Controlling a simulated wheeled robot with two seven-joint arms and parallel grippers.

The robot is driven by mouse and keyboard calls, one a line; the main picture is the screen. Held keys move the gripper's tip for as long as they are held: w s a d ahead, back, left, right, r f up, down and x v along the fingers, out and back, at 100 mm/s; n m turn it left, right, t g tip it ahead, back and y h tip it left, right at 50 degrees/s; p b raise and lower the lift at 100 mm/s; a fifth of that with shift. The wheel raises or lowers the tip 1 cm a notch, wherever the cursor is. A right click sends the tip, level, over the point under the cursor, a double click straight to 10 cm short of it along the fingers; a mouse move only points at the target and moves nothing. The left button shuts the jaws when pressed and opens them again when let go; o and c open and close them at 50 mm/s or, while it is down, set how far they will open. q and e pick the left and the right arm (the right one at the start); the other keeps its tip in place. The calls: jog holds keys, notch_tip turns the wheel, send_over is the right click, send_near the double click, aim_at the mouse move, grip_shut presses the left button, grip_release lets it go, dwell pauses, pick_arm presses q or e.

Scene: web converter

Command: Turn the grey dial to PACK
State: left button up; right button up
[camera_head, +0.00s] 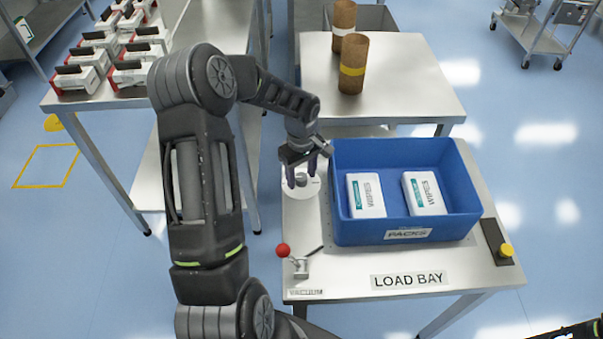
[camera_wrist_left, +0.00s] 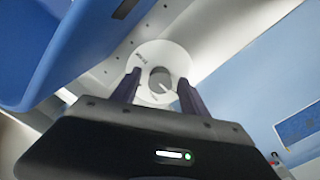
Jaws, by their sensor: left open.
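The grey dial (camera_head: 301,179) is a small round knob on a white disc, on the left side of the steel load bay table beside the blue bin. In the left wrist view the dial (camera_wrist_left: 160,79) sits ahead between the fingers, with a light pointer mark on its face. Small lettering on the disc is too blurred to read, so I cannot tell which label it points to. My left gripper (camera_head: 302,171) is open, its fingers pointing down on either side of the dial. In the wrist view the open left gripper (camera_wrist_left: 159,90) shows a gap around it; contact is unclear.
The blue bin (camera_head: 400,237) marked PACKS holds two white packs, close right of my gripper. A red-knobbed lever (camera_head: 283,250) by a VACUUM label stands nearer the front. Brown rolls (camera_head: 353,80) stand on the table behind.

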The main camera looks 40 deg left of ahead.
pick_arm(q)
grip_shut()
dwell(0.6)
